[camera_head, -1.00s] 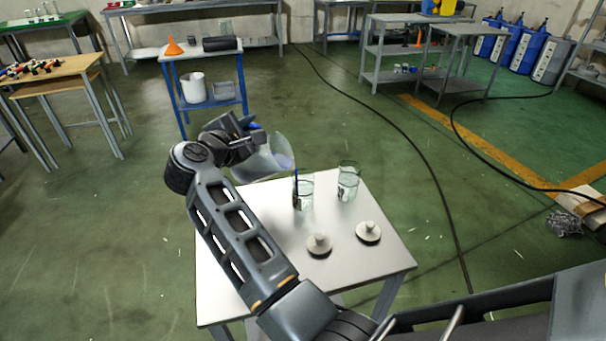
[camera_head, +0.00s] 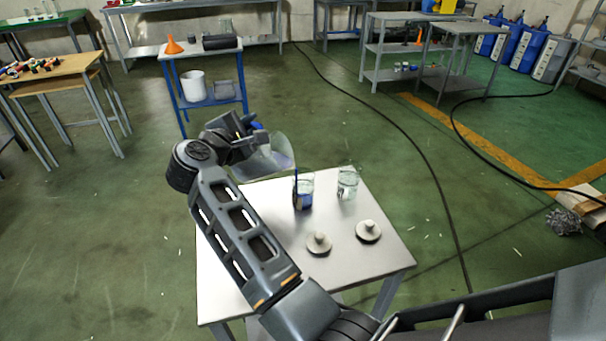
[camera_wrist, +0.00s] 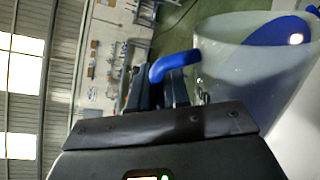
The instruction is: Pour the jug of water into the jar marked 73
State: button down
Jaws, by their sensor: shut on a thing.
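My gripper (camera_head: 247,140) is shut on the blue handle (camera_wrist: 175,65) of a clear jug (camera_head: 276,158). The jug is steeply tilted above the table's far left corner, its mouth toward the left glass jar (camera_head: 308,186). Blue water shows inside the jug in the wrist view (camera_wrist: 277,32). A thin dark blue stream (camera_head: 295,180) runs down at the left jar, which holds blue liquid low down. The right glass jar (camera_head: 347,184) stands upright beside it, without visible blue liquid. The numbers on the jars are too small to read.
Two pale round lids with knobs, a left one (camera_head: 319,244) and a right one (camera_head: 368,232), lie on the small metal table (camera_head: 280,285) in front of the jars. A blue-legged table (camera_head: 186,90) with an orange funnel (camera_head: 173,45) stands behind. Dark cables (camera_head: 398,125) cross the floor.

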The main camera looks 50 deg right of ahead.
jog(key=shift+s+d+r+m+p, duration=0.25)
jog(key=shift+s+r+m+p, duration=0.3)
jog(key=shift+p, duration=0.2)
dwell(2.7)
